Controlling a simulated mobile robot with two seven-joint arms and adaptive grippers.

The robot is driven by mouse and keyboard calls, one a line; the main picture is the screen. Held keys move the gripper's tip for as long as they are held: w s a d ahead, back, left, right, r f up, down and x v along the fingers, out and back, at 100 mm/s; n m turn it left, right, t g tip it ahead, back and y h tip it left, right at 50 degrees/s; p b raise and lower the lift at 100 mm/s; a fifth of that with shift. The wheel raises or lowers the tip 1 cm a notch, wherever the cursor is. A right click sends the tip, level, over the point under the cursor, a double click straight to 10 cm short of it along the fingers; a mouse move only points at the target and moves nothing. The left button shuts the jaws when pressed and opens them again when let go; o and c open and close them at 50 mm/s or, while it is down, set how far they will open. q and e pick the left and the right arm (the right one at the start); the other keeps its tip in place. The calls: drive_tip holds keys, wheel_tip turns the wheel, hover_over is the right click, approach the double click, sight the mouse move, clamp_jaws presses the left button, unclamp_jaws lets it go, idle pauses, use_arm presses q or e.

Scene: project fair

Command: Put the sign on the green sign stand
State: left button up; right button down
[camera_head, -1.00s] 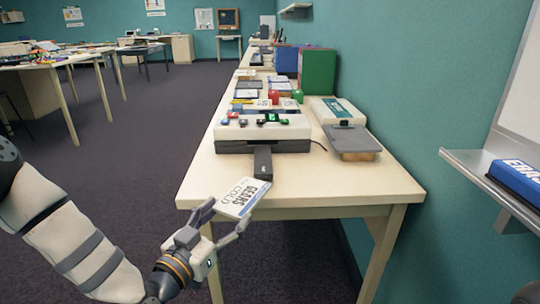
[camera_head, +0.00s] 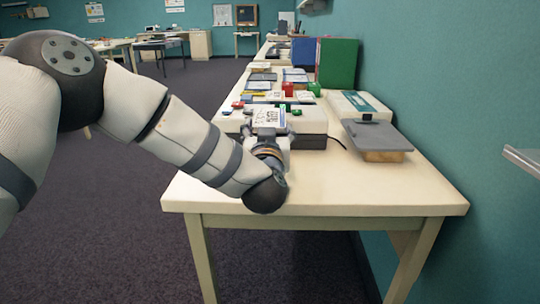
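The sign (camera_head: 266,118), a small white card with dark print and a blue edge, is in my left gripper (camera_head: 269,134), with the fingers at its sides. The gripper is over the near part of the table's white box, and the arm hides the box's left front. Green block-like stands show behind: a larger one (camera_head: 314,89) beside a red one, and a small green piece (camera_head: 285,107) just behind the sign. I cannot tell which is the sign stand or whether the sign touches anything. My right gripper is out of view.
The white box (camera_head: 312,122) has small coloured pieces on top. A grey tray-like item (camera_head: 375,135) and a white case (camera_head: 350,104) lie to the right by the wall. Green and blue binders (camera_head: 337,62) stand behind. The table's front right (camera_head: 370,190) is clear.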

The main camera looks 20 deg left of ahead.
use_arm(q)
wheel_tip(320, 180, down, 8)
drive_tip(key=shift+f, duration=0.1)
drive_tip(key=shift+f, duration=0.15)
drive_tip(key=o, duration=1.3)
drive_tip(key=shift+c, duration=0.2)
